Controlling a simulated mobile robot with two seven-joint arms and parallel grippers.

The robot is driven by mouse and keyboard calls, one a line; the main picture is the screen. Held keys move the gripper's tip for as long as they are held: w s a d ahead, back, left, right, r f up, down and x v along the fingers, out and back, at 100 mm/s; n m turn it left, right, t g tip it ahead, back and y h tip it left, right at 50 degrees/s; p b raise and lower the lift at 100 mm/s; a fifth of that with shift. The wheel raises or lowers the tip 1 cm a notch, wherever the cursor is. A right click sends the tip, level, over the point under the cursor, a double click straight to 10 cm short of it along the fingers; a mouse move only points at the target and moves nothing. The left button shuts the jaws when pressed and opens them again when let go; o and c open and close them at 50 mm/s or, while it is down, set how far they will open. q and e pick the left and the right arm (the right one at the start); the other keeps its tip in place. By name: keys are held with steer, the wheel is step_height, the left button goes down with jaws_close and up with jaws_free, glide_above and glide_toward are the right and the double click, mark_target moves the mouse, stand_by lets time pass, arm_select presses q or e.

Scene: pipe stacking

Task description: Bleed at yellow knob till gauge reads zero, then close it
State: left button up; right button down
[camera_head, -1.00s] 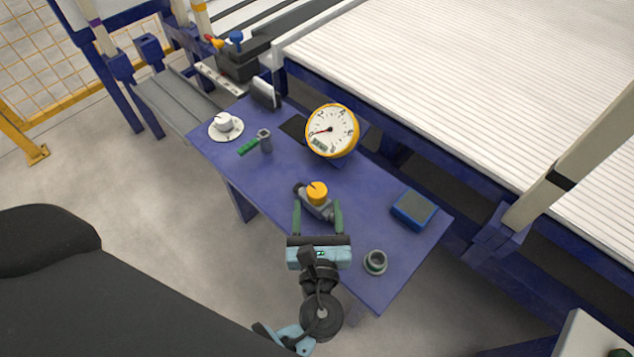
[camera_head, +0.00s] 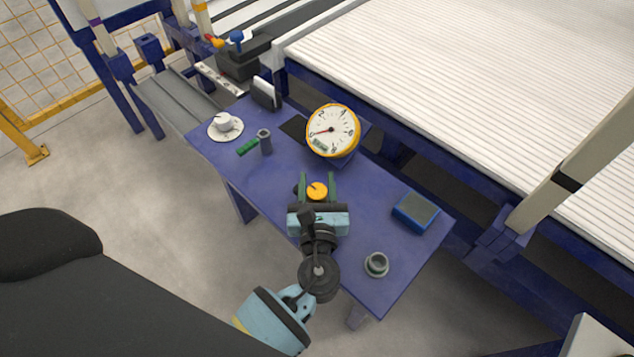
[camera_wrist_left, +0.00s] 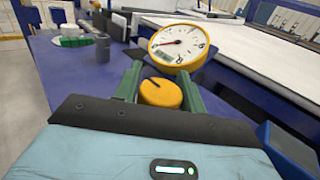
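The yellow knob (camera_head: 317,190) sits on its valve on the blue table, and the valve body is mostly hidden by my gripper. My left gripper (camera_head: 317,182) has its green fingers on either side of the knob. In the left wrist view the knob (camera_wrist_left: 161,93) lies between the two fingers (camera_wrist_left: 160,82), with a dark line on its top. The left finger looks near the knob and the right finger is close beside it; I cannot tell whether they touch. The yellow-rimmed gauge (camera_head: 332,131) stands behind, its red needle pointing left. My right gripper is not visible.
A cup on a saucer (camera_head: 225,126), a green block (camera_head: 248,147) and a grey cylinder (camera_head: 264,140) stand at the table's far left. A blue box (camera_head: 415,211) is on the right, and a grey ring-like part (camera_head: 376,264) is near the front.

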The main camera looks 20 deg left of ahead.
arm_select(q)
steer(key=c, duration=0.5)
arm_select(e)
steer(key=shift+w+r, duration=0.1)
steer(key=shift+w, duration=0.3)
arm_select(q)
steer(key=shift+c, duration=0.2)
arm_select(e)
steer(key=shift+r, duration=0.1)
